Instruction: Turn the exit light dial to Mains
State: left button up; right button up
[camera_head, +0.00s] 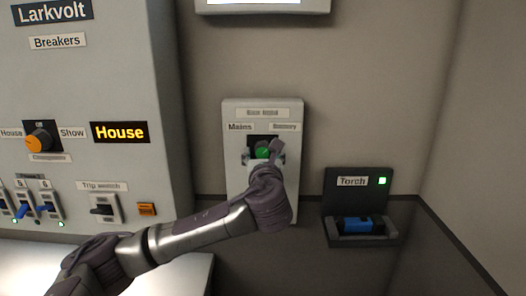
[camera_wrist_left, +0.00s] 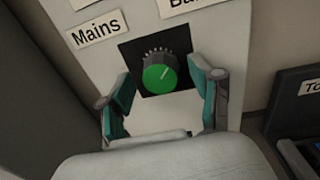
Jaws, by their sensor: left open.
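The exit light dial (camera_head: 263,152) is a green-faced round knob on a black square plate on the pale wall box (camera_head: 237,190). In the left wrist view the dial (camera_wrist_left: 160,75) has a light pointer line slanting to the upper right, towards the Battery side. The Mains label (camera_head: 239,127) is at its upper left and the Battery label (camera_head: 285,127) at its upper right. My left gripper (camera_wrist_left: 162,88) is open, with its teal-padded fingers on either side of the dial and gaps visible between. In the head view my wrist hides the lower box. My right gripper is not in view.
A grey breaker cabinet (camera_head: 150,60) with an orange knob (camera_head: 39,142) and several switches stands at the left. A torch holder (camera_head: 345,185) with a blue torch (camera_head: 360,224) is at the right. Bare wall (camera_head: 370,90) lies above the torch.

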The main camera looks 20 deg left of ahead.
pick_arm(q)
jog(key=shift+w, duration=0.2)
jog(key=c, duration=1.1)
jog(key=shift+c, duration=0.2)
